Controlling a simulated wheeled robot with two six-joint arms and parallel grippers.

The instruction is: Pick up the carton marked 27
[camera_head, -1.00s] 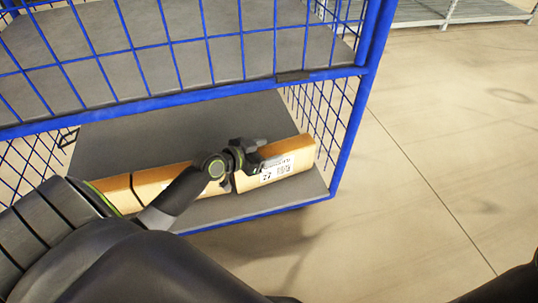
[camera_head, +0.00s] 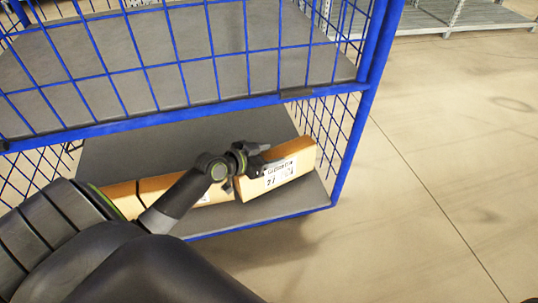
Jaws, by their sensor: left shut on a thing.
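The carton marked 27 (camera_head: 290,170) is a tan box with a white label on its front face. It is at the right end of the lower shelf (camera_head: 270,213) of a blue wire cage trolley. My left gripper (camera_head: 256,161) is shut on the carton at its left end. The carton is slightly tilted, and whether it is clear of the shelf is hard to tell. My right gripper is not in view.
More tan cartons (camera_head: 124,196) stand in a row to the left on the same shelf, partly behind my arm. The cage's upper shelf (camera_head: 180,65) and blue mesh side (camera_head: 325,125) are close around. The floor (camera_head: 440,190) to the right is clear.

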